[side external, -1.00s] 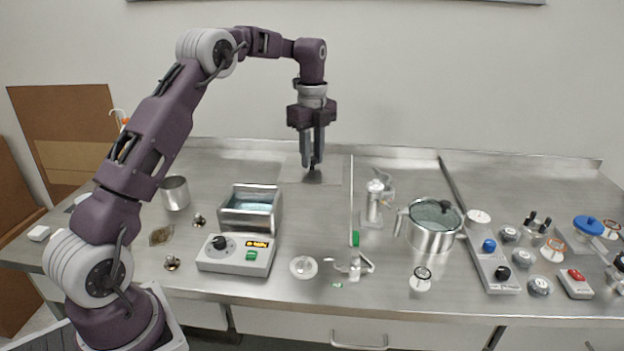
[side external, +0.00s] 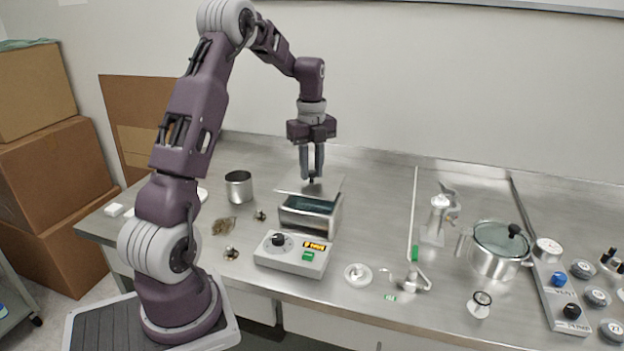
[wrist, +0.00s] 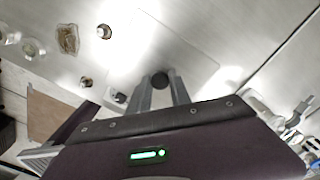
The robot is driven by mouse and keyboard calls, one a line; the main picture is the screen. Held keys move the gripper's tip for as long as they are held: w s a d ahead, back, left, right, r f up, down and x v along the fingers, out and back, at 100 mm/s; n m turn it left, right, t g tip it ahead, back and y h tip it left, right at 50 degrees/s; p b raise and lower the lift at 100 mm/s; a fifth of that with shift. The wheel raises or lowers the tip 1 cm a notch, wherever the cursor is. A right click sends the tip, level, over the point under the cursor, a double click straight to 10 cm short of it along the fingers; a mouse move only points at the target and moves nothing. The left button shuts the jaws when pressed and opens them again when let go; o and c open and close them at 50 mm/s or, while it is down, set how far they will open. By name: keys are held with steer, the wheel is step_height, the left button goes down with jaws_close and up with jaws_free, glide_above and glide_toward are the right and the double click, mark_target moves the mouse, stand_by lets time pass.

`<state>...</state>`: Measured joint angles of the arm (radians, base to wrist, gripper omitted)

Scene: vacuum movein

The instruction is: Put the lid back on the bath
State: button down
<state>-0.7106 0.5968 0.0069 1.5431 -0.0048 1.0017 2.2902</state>
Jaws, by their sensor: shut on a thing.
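The bath (side external: 310,215) is a metal tank with an open top and bluish water inside, in the side view. Its control box (side external: 293,254) with a black dial and lit display is in front of it. The lid (side external: 293,184) is a thin flat metal plate with a black knob. My gripper (side external: 312,179) points down and is shut on the lid's knob. It holds the lid roughly level, above and toward the back of the bath; the exact gap is hard to tell. The wrist view shows the lid (wrist: 190,55) and its knob between the fingers (wrist: 161,84); the bath is hidden there.
A metal beaker (side external: 239,187) stands left of the bath. Small metal parts (side external: 231,253) and a brown patch (side external: 223,226) lie nearby. A white dish (side external: 357,274), a glass valve (side external: 415,282) and a lidded pot (side external: 497,252) stand to the right.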

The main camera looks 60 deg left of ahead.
mark_target(312, 171)
steer(key=shift+f, duration=1.15)
steer(key=shift+f, duration=0.6)
steer(key=c, duration=1.2)
jaws_free()
